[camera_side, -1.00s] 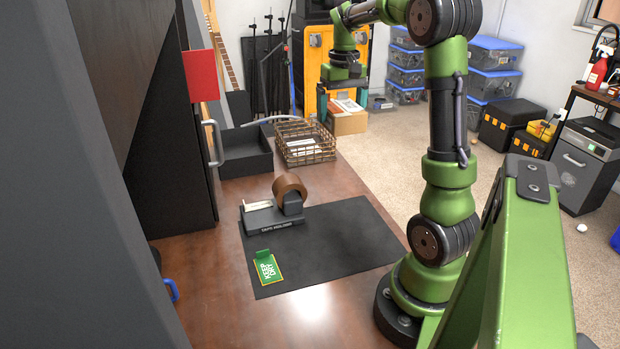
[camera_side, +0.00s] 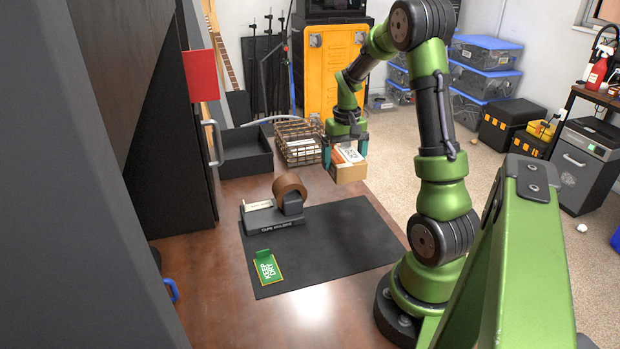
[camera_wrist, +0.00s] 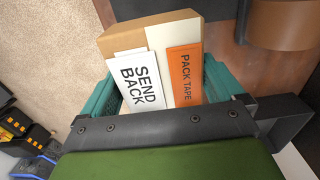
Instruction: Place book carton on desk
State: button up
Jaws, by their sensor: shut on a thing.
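The book carton (camera_side: 349,173) is a small brown cardboard box with cards and books in its top. My gripper (camera_side: 345,148) is shut on it, with a teal finger on each side. In the side view it hangs near the back right edge of the brown desk (camera_side: 215,271); I cannot tell its exact height. In the wrist view the carton (camera_wrist: 150,37) sits between the teal fingers (camera_wrist: 160,90), with a white "SEND BACK" card (camera_wrist: 137,83) and an orange "PACK TAPE" card (camera_wrist: 185,75) showing.
A black mat (camera_side: 335,250) on the desk bears a tape holder (camera_side: 275,214) and a green "KEEP DRY" card (camera_side: 267,268). A wire basket (camera_side: 299,152) and black tray (camera_side: 246,160) stand at the back. The mat's right half is clear.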

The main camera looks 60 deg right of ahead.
jog(key=shift+f, duration=3.65)
jog(key=shift+f, duration=0.5)
jog(key=o, duration=1.1)
notch_tip(320, 180, up, 16)
jog(key=shift+r, duration=0.2)
jog(key=w+a+r+n+t, duration=0.2)
jog(key=a+r, duration=0.2)
jog(key=a, duration=0.4)
jog(key=w+a+r+n+t, duration=0.1)
jog(key=a+r+n, duration=0.1)
jog(key=a+r, duration=0.35)
jog(key=s+a+f+t+y, duration=0.1)
jog(key=s+a+t, duration=0.1)
jog(key=a, duration=0.7)
jog(key=s+a+f+n+t+y, duration=0.1)
jog(key=s+a+f+t, duration=0.1)
jog(key=s+a, duration=0.3)
jog(key=a, duration=0.4)
jog(key=shift+f, duration=0.2)
